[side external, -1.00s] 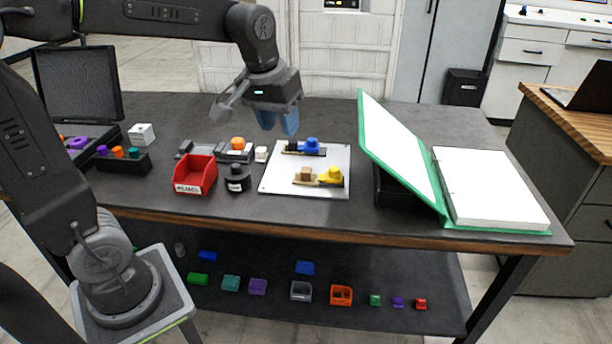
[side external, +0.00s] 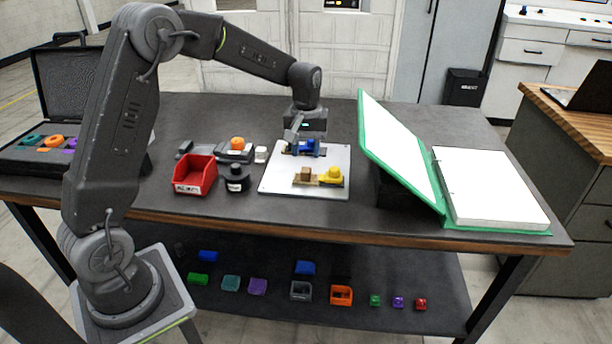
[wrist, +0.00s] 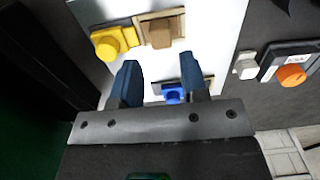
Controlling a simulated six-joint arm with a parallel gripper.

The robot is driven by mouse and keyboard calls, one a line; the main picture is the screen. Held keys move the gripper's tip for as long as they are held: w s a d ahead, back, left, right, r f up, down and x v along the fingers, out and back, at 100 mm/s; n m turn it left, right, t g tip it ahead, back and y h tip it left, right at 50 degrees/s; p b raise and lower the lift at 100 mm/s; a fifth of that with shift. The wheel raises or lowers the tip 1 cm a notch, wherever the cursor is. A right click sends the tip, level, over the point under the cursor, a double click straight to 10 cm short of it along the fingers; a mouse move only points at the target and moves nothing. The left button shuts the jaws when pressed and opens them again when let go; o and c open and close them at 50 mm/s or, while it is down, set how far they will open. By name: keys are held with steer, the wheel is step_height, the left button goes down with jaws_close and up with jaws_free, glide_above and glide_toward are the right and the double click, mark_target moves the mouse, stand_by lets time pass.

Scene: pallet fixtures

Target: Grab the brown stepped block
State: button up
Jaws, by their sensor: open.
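The brown stepped block (side external: 306,174) sits in the front fixture on a white plate (side external: 275,185), left of a yellow part. In the wrist view the brown block (wrist: 158,33) is near the top, beyond my fingertips. My gripper (side external: 303,150) is over the back fixture of the plate, behind the brown block and apart from it. In the wrist view my gripper (wrist: 160,68) has its two blue fingers spread with nothing between the tips. My fingers partly hide the back fixture.
A yellow part (side external: 331,175) adjoins the brown block's place. A blue part (wrist: 174,94) is in the back fixture. A green binder (side external: 400,150) stands open right of the plate. A red bin (side external: 194,177) and a black round part (side external: 236,180) are to the left.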

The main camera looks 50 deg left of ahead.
mark_target(306, 171)
steer(key=shift+s+d+f, duration=0.1)
steer(key=shift+f, duration=1.6)
steer(key=shift+s+d+f, duration=0.1)
steer(key=shift+f, duration=1.55)
steer(key=shift+c, duration=0.4)
steer(key=c, duration=0.6)
steer(key=shift+r, duration=0.1)
